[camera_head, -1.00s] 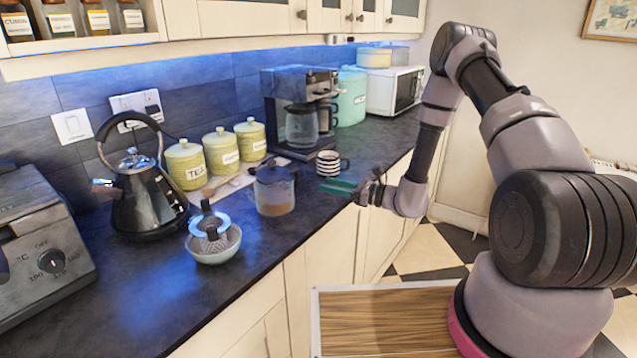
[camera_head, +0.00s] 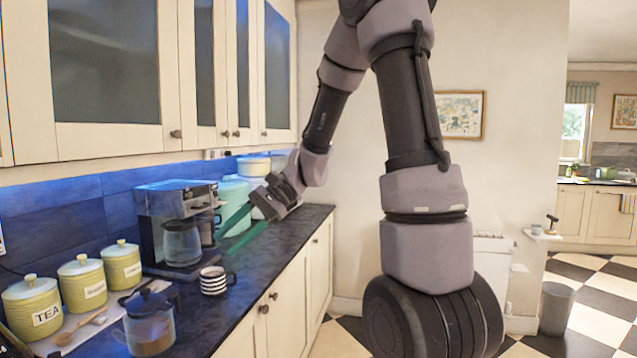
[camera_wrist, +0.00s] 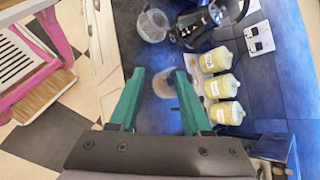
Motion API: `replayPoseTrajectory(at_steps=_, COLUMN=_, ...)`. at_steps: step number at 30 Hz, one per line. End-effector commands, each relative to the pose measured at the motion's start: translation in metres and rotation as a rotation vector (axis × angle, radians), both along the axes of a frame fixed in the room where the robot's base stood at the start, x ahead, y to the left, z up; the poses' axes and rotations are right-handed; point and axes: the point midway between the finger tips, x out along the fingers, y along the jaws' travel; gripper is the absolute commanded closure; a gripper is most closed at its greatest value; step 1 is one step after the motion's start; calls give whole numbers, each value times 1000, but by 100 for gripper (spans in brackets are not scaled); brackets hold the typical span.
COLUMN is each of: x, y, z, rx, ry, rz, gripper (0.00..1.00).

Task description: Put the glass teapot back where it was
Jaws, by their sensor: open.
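The glass teapot (camera_head: 150,328), with a dark lid and handle and brown liquid inside, stands upright on the dark counter (camera_head: 228,305) at the lower left of the head view. In the wrist view the teapot (camera_wrist: 164,84) shows below and beyond the fingers, roughly between the tips. My gripper (camera_head: 225,247) has two green fingers spread apart, with nothing between them. It hangs above the counter, apart from the teapot.
A striped mug (camera_head: 213,281) stands behind the teapot, with a coffee machine (camera_head: 172,228) beyond. Yellow canisters (camera_head: 82,285) line the wall. The wrist view shows a bowl (camera_wrist: 153,25) and kettle (camera_wrist: 196,22). Cupboards (camera_head: 90,70) overhang the counter.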

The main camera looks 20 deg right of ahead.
Motion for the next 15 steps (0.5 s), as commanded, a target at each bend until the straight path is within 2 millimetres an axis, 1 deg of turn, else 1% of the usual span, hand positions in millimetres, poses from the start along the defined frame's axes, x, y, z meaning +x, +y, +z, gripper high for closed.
replayPoseTrajectory(at_steps=1, x=-13, y=-9, z=14, rx=-65, ry=-71, rz=25, gripper=52)
replayPoseTrajectory(at_steps=5, x=-40, y=-36, z=38, rx=-235, ry=-234, rz=73, gripper=52)
replayPoseTrajectory(at_steps=6, x=-48, y=-45, z=45, rx=-288, ry=-285, rz=82, gripper=52)
replayPoseTrajectory(at_steps=12, x=-82, y=-92, z=81, rx=-542, ry=-554, rz=97, gripper=52)
replayPoseTrajectory(at_steps=15, x=-96, y=-114, z=98, rx=-649, ry=-676, rz=87, gripper=52)
